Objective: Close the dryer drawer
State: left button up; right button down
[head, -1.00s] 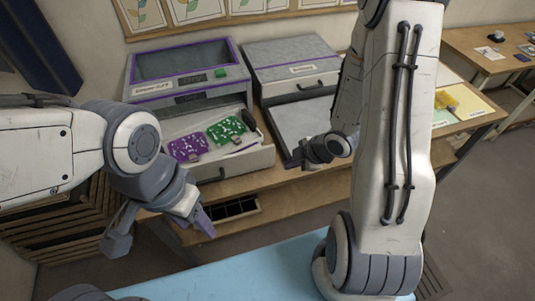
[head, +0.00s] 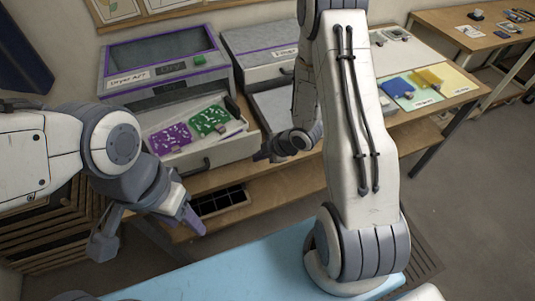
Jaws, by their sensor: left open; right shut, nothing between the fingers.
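The dryer (head: 165,62) is a grey, purple-trimmed machine with a dark window and a green button, on the wooden bench at left of centre. Its drawer (head: 215,153) is pulled out toward me, with a dark handle (head: 206,164) on its front. A purple patterned piece (head: 168,140) and a green one (head: 209,121) lie in the drawer. My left gripper (head: 148,230) is open and empty, in front of and below the drawer. My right gripper (head: 262,156) is shut and empty, close to the drawer's right front corner; whether it touches cannot be told.
A second grey machine (head: 262,43) stands right of the dryer, its lower front partly hidden by my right arm. Blue and yellow sheets (head: 398,86) lie on the bench at right. A light blue surface (head: 215,268) is in the foreground. Another table (head: 470,40) stands far right.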

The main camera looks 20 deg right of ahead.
jog(key=shift+w+r+p, duration=0.15)
jog(key=shift+w+p, duration=0.05)
jog(key=shift+w, duration=0.35)
jog(key=shift+w+r+p, duration=0.15)
jog(key=shift+w, duration=0.35)
pick_arm(q)
jog(key=shift+r, duration=0.95)
pick_arm(e)
jog(key=shift+w+f, duration=0.15)
jog(key=shift+w, duration=0.25)
jog(key=shift+w, duration=0.1)
